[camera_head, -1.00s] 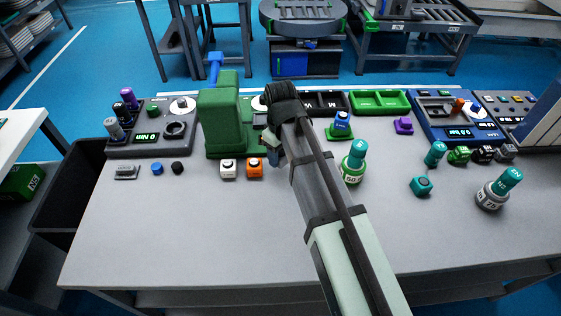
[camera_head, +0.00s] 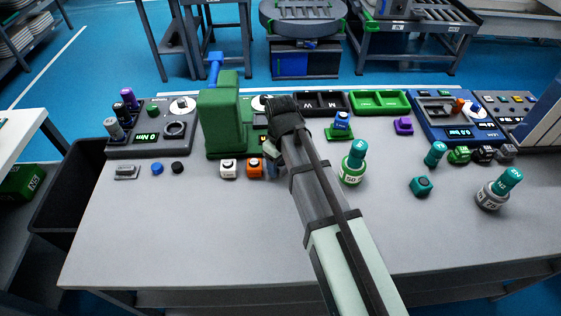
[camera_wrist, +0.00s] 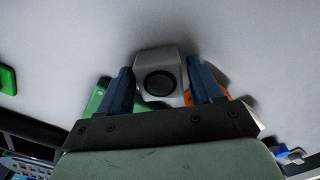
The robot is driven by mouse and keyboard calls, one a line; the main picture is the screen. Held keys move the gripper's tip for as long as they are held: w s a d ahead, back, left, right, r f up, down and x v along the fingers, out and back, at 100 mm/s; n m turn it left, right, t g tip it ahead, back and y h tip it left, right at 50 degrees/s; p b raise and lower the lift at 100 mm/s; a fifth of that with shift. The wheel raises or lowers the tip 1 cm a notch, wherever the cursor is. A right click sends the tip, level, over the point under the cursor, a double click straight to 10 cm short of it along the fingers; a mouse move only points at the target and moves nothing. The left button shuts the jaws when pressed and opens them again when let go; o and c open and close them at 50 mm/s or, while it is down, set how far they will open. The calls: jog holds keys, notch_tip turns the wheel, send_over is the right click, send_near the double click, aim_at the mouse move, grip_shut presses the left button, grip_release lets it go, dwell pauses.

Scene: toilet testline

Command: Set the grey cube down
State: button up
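The grey cube (camera_wrist: 160,62), with a round black face, sits between the two blue fingers of my gripper (camera_wrist: 161,85) in the wrist view. The fingers are against its sides, so the gripper looks shut on it. The grey table surface fills the picture beyond the cube; I cannot tell whether the cube touches it. In the head view my gripper (camera_head: 271,165) is low over the table, close to the right side of the orange cube (camera_head: 254,169).
A white cube (camera_head: 228,169) stands left of the orange one, with a green press (camera_head: 222,125) behind. A green-capped bottle (camera_head: 353,163) stands right of my arm. The table's front (camera_head: 190,235) is clear.

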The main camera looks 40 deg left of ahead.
aim_at(281, 162)
jog(key=shift+o, duration=1.1)
jog(key=shift+r, duration=0.1)
notch_tip(281, 162, up, 12)
